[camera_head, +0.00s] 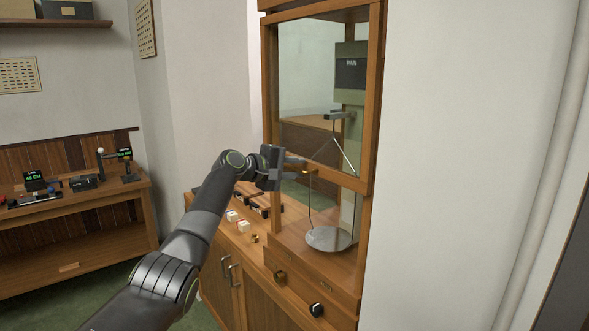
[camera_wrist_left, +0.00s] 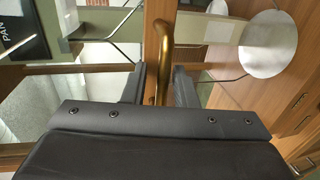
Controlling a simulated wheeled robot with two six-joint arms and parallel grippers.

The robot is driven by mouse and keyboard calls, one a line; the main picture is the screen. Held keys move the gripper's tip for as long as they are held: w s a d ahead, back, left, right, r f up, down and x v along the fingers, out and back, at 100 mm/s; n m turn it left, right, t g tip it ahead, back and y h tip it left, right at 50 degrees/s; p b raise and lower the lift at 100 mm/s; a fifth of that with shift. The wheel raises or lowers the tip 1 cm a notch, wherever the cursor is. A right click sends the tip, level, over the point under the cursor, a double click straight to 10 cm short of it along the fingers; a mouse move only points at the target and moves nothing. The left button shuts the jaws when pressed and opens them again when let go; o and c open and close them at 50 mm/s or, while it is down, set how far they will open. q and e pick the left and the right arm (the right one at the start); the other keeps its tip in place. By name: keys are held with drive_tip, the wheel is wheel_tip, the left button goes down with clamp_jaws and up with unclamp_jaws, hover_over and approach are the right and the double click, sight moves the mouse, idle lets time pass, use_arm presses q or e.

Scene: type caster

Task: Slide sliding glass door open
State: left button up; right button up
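The glass door (camera_head: 305,85) is a clear pane in a wooden frame on a wooden case. Its lower wooden rail (camera_head: 345,180) lies partway up the case front. A brass handle (camera_head: 310,172) is on this rail; it also shows in the left wrist view (camera_wrist_left: 161,50). My left gripper (camera_head: 298,164) is at the handle. In the left wrist view its two fingers (camera_wrist_left: 160,85) are apart, with the brass handle between them. A gap shows on the left side of the handle; contact on the right is unclear. My right gripper is not in view.
Inside the case hangs a round metal pan (camera_head: 328,238). Below are a drawer with knobs (camera_head: 317,310) and a cabinet with metal handles (camera_head: 230,275). Small white blocks (camera_head: 243,226) sit on the counter beside the case. A bench (camera_head: 75,200) with devices stands at left.

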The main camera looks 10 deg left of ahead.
use_arm(q)
drive_tip(key=shift+s+a, duration=0.1)
drive_tip(key=shift+s+a+b, duration=0.4)
drive_tip(key=shift+s, duration=0.05)
drive_tip(key=b+v, duration=0.6)
drive_tip(key=v, duration=1)
drive_tip(key=shift+d, duration=0.1)
